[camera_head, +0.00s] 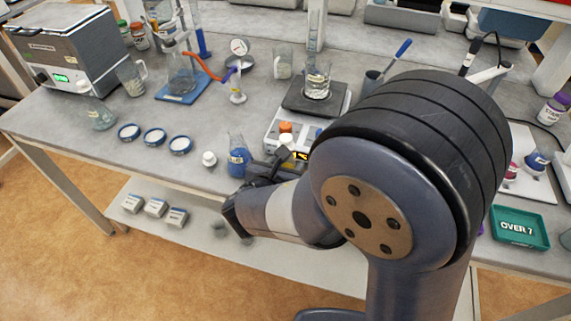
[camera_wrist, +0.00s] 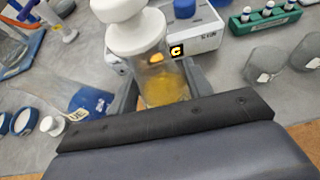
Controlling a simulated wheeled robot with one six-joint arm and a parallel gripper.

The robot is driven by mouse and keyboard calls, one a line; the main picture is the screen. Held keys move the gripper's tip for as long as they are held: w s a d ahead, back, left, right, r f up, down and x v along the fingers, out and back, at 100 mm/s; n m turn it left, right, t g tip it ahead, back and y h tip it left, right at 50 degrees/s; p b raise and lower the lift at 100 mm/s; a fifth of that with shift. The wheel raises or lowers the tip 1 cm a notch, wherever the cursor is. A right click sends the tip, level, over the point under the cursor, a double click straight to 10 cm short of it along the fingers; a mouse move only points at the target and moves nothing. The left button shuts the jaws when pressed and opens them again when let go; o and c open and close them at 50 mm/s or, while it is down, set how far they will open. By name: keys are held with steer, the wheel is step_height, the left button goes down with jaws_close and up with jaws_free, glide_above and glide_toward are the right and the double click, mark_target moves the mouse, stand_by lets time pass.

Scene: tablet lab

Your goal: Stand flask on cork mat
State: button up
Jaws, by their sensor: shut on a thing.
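My gripper (camera_wrist: 163,90) is shut on a clear glass flask (camera_wrist: 160,72) with yellow liquid and a white stopper, between its two fingers in the wrist view. The flask looks nearly upright there, and its base is hidden by the gripper body. In the head view my gripper (camera_head: 268,170) is at the front of the bench, left of my large arm joint. A white stopper (camera_head: 286,140) shows just above it; the flask body is mostly hidden. I cannot make out a cork mat in either view.
A conical flask of blue liquid (camera_head: 238,158) stands close left of my gripper, with a small white-capped bottle (camera_head: 209,159) beyond it. A hotplate (camera_head: 333,103) bearing a beaker is just behind. Several blue-rimmed dishes (camera_head: 154,137) lie left. Bare bench shows between.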

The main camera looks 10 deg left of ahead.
steer(key=shift+f, duration=0.15)
steer(key=o, duration=1.2)
steer(key=shift+c, duration=0.2)
steer(key=shift+r, duration=0.2)
steer(key=shift+s+r, duration=0.15)
steer(key=shift+s, duration=0.05)
steer(key=v, duration=1.1)
steer(key=shift+s, duration=0.25)
steer(key=shift+w, duration=0.15)
